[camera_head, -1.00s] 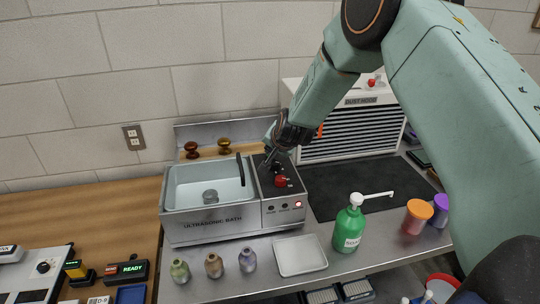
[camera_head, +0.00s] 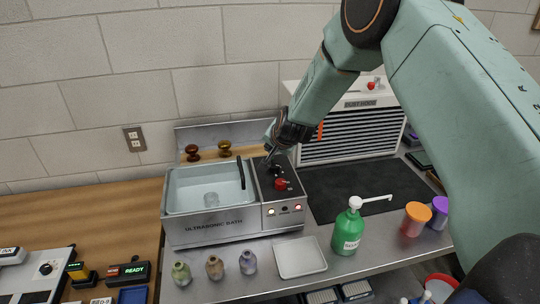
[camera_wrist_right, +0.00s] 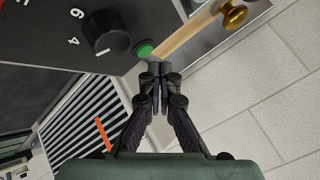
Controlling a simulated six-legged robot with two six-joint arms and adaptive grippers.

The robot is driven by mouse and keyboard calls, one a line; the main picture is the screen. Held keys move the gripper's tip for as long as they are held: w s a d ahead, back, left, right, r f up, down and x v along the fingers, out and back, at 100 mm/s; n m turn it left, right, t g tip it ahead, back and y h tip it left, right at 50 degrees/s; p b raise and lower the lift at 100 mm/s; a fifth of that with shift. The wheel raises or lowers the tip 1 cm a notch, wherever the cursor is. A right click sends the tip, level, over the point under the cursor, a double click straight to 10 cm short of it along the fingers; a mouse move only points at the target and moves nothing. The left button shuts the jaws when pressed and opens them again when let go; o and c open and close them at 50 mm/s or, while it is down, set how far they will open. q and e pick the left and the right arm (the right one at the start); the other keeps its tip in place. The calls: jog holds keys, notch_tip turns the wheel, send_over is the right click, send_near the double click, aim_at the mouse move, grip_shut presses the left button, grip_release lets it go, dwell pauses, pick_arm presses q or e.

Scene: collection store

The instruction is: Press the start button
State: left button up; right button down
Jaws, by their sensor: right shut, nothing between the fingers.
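The ultrasonic bath (camera_head: 205,226) stands on the metal bench, with a dark control panel on its right side. In the right wrist view a green button (camera_wrist_right: 146,49) sits at the panel's edge beside a black numbered dial (camera_wrist_right: 104,31). My right gripper (camera_wrist_right: 160,68) is shut and empty, its tips very close to the green button; contact is not clear. In the head view my right gripper (camera_head: 272,157) is over the panel's far end and hides the green button. A red knob (camera_head: 281,184) and lit indicators (camera_head: 298,207) are nearer the front. My left gripper is not in view.
A green soap bottle (camera_head: 348,229), a white tray (camera_head: 300,268) and several small vases (camera_head: 214,267) stand in front of the bath. The dust hood (camera_head: 345,135) is behind right. Two brown knobbed items (camera_head: 224,148) are behind the basin.

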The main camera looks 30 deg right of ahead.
notch_tip(320, 180, up, 5)
jog(key=p, duration=0.4)
jog(key=shift+r+p, duration=0.1)
jog(key=shift+p, duration=0.25)
jog(key=shift+f, duration=0.2)
dwell(0.6)
